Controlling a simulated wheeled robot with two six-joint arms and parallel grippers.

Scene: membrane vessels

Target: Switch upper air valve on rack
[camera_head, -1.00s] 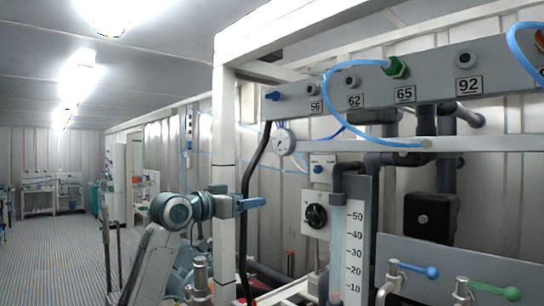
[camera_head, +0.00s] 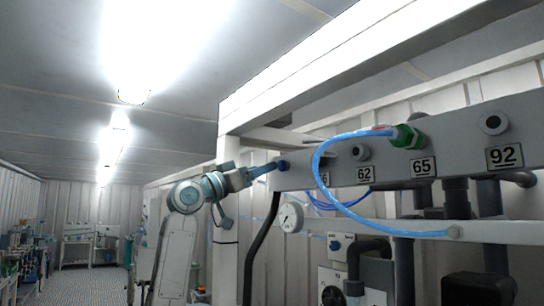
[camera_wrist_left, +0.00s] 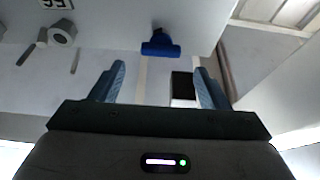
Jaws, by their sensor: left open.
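The blue air valve (camera_head: 283,165) sits at the left end of the grey numbered panel (camera_head: 455,150) on the rack. In the left wrist view its blue handle (camera_wrist_left: 160,48) lies crosswise on the pale panel, beyond the fingertips and between their lines. My left gripper (camera_head: 263,170) is level with the valve in the head view, just left of it. In the left wrist view the left gripper (camera_wrist_left: 160,72) has its two blue-grey fingers apart with nothing between them. I cannot tell from the head view whether a finger touches the valve. My right gripper is in neither view.
A blue hose (camera_head: 320,185) loops from the green fitting (camera_head: 408,137) in front of the panel. A pressure gauge (camera_head: 290,217) and black pipe (camera_head: 258,250) are below the valve. A white rack post (camera_head: 226,250) stands beside my arm. A round port (camera_wrist_left: 62,33) sits near the handle.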

